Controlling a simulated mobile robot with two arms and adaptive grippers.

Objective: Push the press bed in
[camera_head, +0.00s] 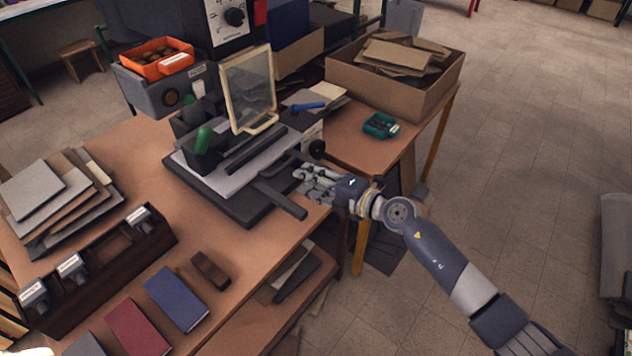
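The press bed (226,202) is a dark flat slab with a pale grey top, sticking out from the press toward the front of the bench. A dark bar (281,199) extends from its front right side. My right gripper (302,181) is beside the bed's front right edge, its fingers pointing left, close to the bar. I cannot tell whether they touch it or how far apart the fingers are. The press (213,22) with a dial stands behind. A clear guard in a cream frame (247,90) stands upright over the bed's rear. My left gripper is not in view.
An orange bin (157,60) sits back left. A cardboard box (395,75) and a green tray (381,126) are at right. Stacked boards (45,190), a dark wooden rack (100,268) and books (176,298) occupy the bench's left and front. The floor at right is mostly clear.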

